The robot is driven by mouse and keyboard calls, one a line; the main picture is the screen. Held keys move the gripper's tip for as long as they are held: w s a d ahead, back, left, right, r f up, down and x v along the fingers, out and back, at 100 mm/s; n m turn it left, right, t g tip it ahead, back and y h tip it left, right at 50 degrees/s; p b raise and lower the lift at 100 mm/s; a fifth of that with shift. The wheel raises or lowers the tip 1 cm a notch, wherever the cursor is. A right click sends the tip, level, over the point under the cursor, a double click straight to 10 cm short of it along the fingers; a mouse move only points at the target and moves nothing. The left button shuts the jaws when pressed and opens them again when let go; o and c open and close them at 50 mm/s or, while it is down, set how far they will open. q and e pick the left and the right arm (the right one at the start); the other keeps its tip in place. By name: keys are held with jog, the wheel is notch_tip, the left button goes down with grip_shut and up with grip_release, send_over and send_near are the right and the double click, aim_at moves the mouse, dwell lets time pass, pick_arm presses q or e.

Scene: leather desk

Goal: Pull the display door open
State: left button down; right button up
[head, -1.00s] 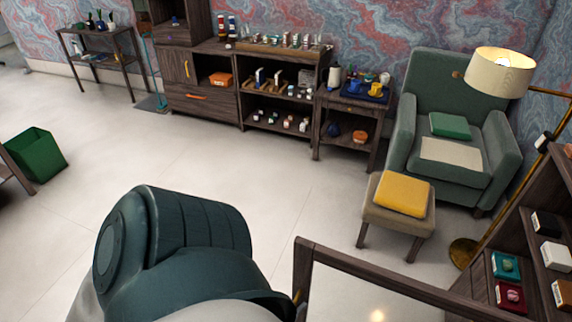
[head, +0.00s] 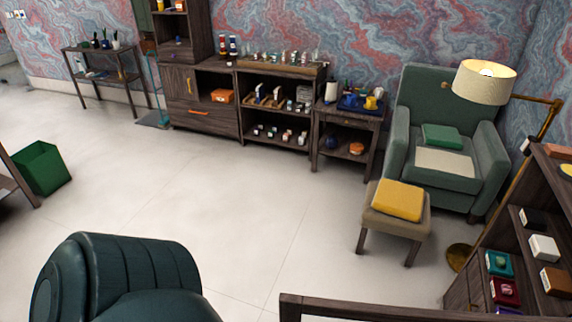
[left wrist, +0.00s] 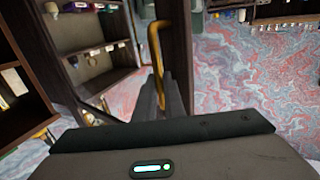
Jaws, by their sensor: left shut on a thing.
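The display door (head: 370,311) shows in the head view as a dark wooden frame edge along the bottom. It stands out from the display cabinet (head: 462,286) at the right. In the left wrist view the door's dark wooden stile (left wrist: 176,32) runs upright and carries a curved brass handle (left wrist: 155,50). My left gripper (left wrist: 160,88) is shut on the lower part of this handle. The cabinet's shelves with small items (left wrist: 92,50) show left of the door, with an open gap. My right gripper is in neither view.
A stool with a yellow cushion (head: 398,200), a green armchair (head: 440,150) and a brass floor lamp (head: 487,82) stand at the right. Low dark shelves (head: 240,110) line the back wall. A green bin (head: 42,168) stands at the left. The middle floor is clear.

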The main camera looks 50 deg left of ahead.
pick_arm(q)
jog(key=c, duration=2.1)
grip_release()
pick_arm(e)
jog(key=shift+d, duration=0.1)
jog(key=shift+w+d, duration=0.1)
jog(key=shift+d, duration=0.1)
